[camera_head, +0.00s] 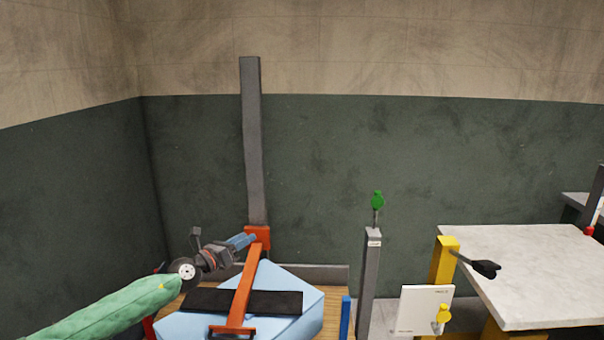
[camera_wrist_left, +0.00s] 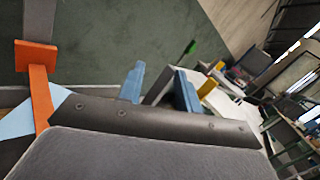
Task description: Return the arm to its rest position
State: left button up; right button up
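My left arm, in a green sleeve (camera_head: 110,312), comes in from the lower left in the head view. Its left gripper (camera_head: 243,241) has blue fingers and points right, close to the orange collar of the press as seen from the head. In the left wrist view the two blue fingers (camera_wrist_left: 160,88) stand apart with nothing between them, so it is open and empty. Whether it touches the press cannot be told. My right arm and gripper are not in view.
The foam press has a grey post (camera_head: 252,140), an orange arm (camera_head: 242,290) and light blue foam (camera_head: 305,312) beneath. A grey post with a green knob (camera_head: 377,200), a yellow post (camera_head: 443,262) with a black handle (camera_head: 486,269), and a pale table (camera_head: 540,270) stand to the right.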

pick_arm(q)
notch_tip(320, 180, up, 13)
jog(key=s+a+n+t+y, duration=0.15)
jog(key=n+t+y, duration=0.6)
jog(key=n, duration=0.75)
jog(key=s+d+f+n+g+y+p, duration=0.1)
jog(key=s+f+n+g+p, duration=0.2)
jog(key=s+f, duration=0.9)
jog(key=s+d+f+n+g+y+p, duration=0.1)
jog(key=s+f+n+g, duration=0.9)
jog(key=s, duration=1.5)
jog(key=s+d+f+n+g+y+p, duration=0.1)
jog(key=s+d+f+n+g+p, duration=0.2)
jog(key=s+f+n+g, duration=0.3)
jog(key=s+f+n+p, duration=0.1)
jog(key=s+f+n, duration=0.3)
jog(key=s+f, duration=0.4)
jog(key=shift+s+f+p, duration=0.2)
jog(key=shift+s+p, duration=0.2)
jog(key=shift+s, duration=1.9)
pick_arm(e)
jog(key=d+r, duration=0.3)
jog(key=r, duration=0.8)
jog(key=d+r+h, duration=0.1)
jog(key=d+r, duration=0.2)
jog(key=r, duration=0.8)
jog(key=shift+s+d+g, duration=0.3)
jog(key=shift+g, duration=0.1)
pick_arm(q)
jog(key=shift+g+y, duration=0.25)
